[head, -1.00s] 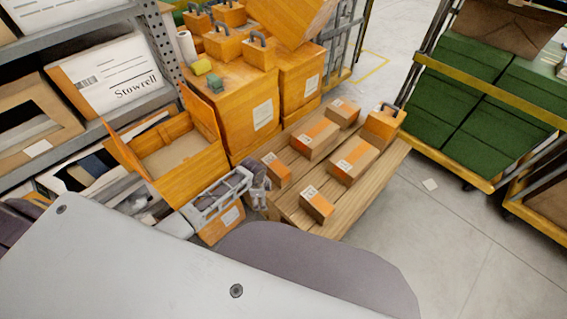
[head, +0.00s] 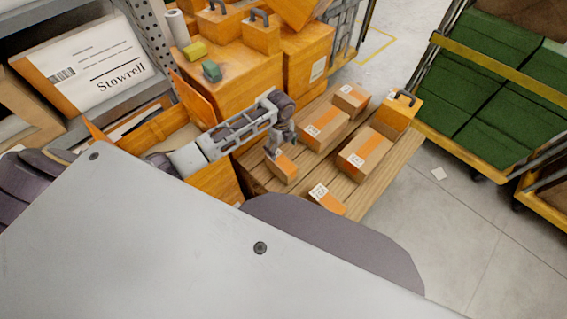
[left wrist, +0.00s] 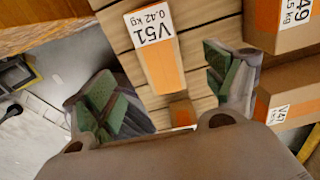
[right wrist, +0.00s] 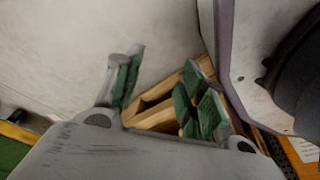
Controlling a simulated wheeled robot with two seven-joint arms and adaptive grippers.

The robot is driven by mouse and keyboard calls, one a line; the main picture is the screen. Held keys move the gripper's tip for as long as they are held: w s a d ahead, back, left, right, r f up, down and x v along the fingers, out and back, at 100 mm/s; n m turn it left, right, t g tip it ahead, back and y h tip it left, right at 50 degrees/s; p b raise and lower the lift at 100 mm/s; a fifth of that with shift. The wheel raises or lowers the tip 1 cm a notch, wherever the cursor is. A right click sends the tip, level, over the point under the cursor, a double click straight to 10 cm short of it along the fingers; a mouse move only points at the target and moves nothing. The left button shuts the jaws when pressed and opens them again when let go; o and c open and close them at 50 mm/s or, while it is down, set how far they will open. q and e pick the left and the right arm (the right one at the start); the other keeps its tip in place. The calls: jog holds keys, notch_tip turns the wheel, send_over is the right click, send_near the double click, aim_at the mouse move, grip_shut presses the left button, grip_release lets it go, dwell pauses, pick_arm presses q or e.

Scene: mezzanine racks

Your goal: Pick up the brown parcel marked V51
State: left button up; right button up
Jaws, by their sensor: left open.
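The brown parcel marked V51 (left wrist: 157,55), with a white label and orange strip, lies on wooden slats in the left wrist view, untouched between and beyond my open fingers. In the head view my left gripper (head: 276,142) hangs just over a small parcel (head: 285,167) at the left of the slatted platform (head: 377,190). It appears to be V51, but its label is too small to read there. My left gripper (left wrist: 180,95) is empty. My right gripper (right wrist: 165,90) is open and empty in the right wrist view, away from the parcels.
Parcels marked V49 (left wrist: 285,22) and V47 (left wrist: 283,103) lie close on the right in the left wrist view. Orange boxes (head: 235,80) stand behind the platform. A rack with a Stowrell box (head: 85,65) is at left, a cart of green crates (head: 495,90) at right.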

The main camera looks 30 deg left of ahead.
aim_at(282, 160)
pick_arm(q)
jog(key=shift+d+r, duration=0.1)
jog(key=shift+r, duration=0.05)
jog(key=shift+f, duration=0.9)
notch_tip(282, 160, down, 4)
jog(key=shift+r+b, duration=0.15)
jog(key=shift+b, duration=0.5)
jog(key=shift+f+b, duration=0.35)
jog(key=shift+f, duration=1.25)
pick_arm(e)
jog(key=shift+w+a+r, duration=0.4)
jog(key=shift+w+r, duration=0.05)
jog(key=shift+r, duration=0.3)
jog(key=shift+w+a+r, duration=0.4)
jog(key=shift+w+r, duration=0.05)
jog(key=shift+r, duration=0.3)
jog(key=shift+w+a+r, duration=0.4)
jog(key=shift+w+r, duration=0.05)
jog(key=shift+r, duration=0.3)
pick_arm(q)
jog(key=shift+f, duration=0.1)
